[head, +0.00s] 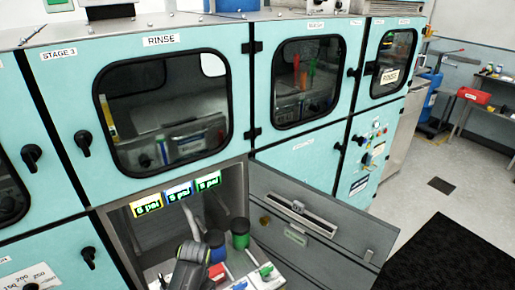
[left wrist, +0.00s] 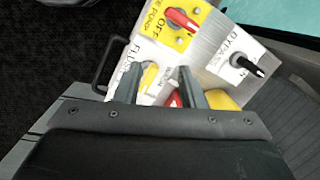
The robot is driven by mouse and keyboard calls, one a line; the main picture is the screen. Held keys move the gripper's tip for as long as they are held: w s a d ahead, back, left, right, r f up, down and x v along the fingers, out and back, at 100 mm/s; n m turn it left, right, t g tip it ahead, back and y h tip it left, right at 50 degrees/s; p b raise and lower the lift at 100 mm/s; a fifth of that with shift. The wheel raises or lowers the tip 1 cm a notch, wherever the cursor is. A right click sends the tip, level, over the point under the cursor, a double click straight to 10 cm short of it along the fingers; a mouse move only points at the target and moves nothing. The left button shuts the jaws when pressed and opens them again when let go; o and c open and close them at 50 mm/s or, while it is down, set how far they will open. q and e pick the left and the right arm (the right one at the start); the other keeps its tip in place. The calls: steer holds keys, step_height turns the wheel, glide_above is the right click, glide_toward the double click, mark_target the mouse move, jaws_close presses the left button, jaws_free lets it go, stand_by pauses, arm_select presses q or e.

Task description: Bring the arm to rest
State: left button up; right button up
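My left arm (head: 190,265) shows at the bottom of the head view, in front of an open lower compartment under the RINSE window. In the left wrist view my left gripper (left wrist: 158,80) has its two dark fingers apart. A yellow handle (left wrist: 149,77) and a red handle (left wrist: 173,99) show between and behind the fingers; I cannot tell whether they touch them. Beyond is a panel with a red lever (left wrist: 181,18) on a yellow OFF plate and a black lever (left wrist: 247,66) on a white plate. My right gripper is in neither view.
A grey door (head: 320,235) stands open at the compartment's right. A dark mat (head: 450,255) lies on the open floor at right.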

arm_select(q)
steer(key=s+a+n+t, duration=0.2)
steer(key=s+a+n, duration=0.2)
steer(key=s+a, duration=0.7)
steer(key=s+a+r+n+t, duration=0.1)
steer(key=s+r, duration=0.4)
steer(key=s, duration=0.2)
steer(key=s+r+n+t, duration=0.1)
steer(key=s+r+n, duration=0.1)
steer(key=s+r, duration=0.45)
step_height(320, 180, down, 28)
steer(key=s+a+f+b, duration=0.1)
steer(key=a+b, duration=0.1)
steer(key=b, duration=0.1)
steer(key=s+d+f+g+b, duration=0.1)
steer(key=s+f+g+b, duration=0.1)
steer(key=s+f, duration=1.3)
step_height(320, 180, down, 4)
steer(key=shift+s+d+f+h+b, duration=0.2)
steer(key=shift+d+h+b, duration=0.1)
steer(key=shift+b, duration=0.4)
